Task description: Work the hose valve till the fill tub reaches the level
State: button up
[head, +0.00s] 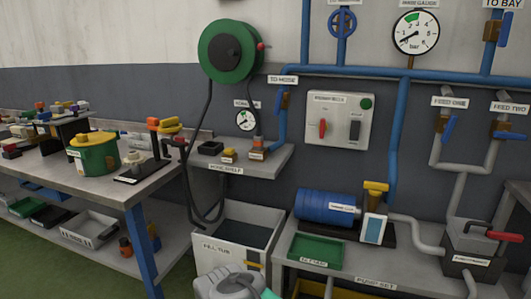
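The fill tub (279,232) is a grey open box with a "FILL TUB" label, low in the middle of the head view. Its inside looks dark; I cannot make out a water level. A black hose (186,170) hangs from the green reel (228,50) and loops down at the tub's left side. My gripper's fingers do not show; part of my arm covers the tub's lower front.
The hose shelf (270,165) juts out above the tub. A pump bench (340,276) with a blue motor (327,207) and green tray (316,250) stands right. A switch panel (339,120) and gauge (416,32) are on the wall. A cluttered workbench (100,190) stands left.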

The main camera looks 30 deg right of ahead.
aim_at(280, 101)
jog(key=u, duration=0.55)
jog(key=k, duration=1.25)
jog(key=z, duration=0.05)
jog(key=i, duration=0.5)
jog(key=z, duration=0.85)
jog(key=i, duration=0.9)
jog(key=u, duration=0.65)
jog(key=i, duration=0.6)
jog(key=u, duration=0.6)
